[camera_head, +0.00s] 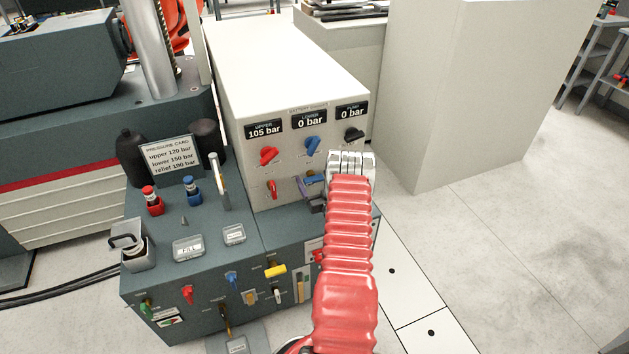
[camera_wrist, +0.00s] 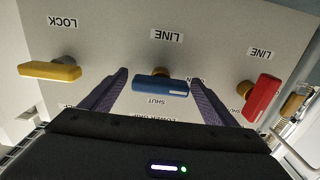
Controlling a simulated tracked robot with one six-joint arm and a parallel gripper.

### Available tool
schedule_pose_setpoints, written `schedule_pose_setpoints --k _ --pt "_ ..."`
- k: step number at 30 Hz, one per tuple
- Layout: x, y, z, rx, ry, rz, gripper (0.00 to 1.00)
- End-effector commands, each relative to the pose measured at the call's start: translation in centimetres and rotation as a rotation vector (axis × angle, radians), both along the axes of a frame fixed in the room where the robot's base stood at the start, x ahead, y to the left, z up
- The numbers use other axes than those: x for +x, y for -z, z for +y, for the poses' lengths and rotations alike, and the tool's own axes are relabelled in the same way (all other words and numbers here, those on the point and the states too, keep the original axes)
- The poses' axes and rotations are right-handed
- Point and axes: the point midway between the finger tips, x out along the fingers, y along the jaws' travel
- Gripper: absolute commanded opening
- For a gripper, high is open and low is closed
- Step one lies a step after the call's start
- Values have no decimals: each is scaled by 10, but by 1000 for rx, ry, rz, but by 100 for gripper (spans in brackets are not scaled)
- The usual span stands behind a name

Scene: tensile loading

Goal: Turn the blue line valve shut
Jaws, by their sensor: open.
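The blue line valve's lever (camera_wrist: 160,86) lies nearly level in the wrist view, under an upside-down "LINE" label, with "SHUT" lettered beside it. My gripper (camera_wrist: 158,82) is open, with one dark finger at each end of the blue lever; I cannot tell whether either touches it. In the head view the blue lever (camera_head: 307,182) is partly visible on the pale cabinet's front, beside my gripper (camera_head: 314,193). My arm's red sleeve and wrist cover part of that area.
A red line valve (camera_wrist: 262,98) and a yellow lock valve (camera_wrist: 50,70) flank the blue one. A blue knob (camera_head: 312,145) is above it. The dark console (camera_head: 205,255) below carries several coloured controls and a pressure card (camera_head: 171,160). Floor is clear at right.

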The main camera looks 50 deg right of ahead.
Motion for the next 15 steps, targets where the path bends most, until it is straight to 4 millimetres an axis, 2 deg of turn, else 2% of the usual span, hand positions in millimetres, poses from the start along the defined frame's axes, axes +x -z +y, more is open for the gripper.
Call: schedule_pose_setpoints --k 3,15 --pt "0 0 0 0 -1 0 80" --pt "0 0 1 0 -1 0 52"
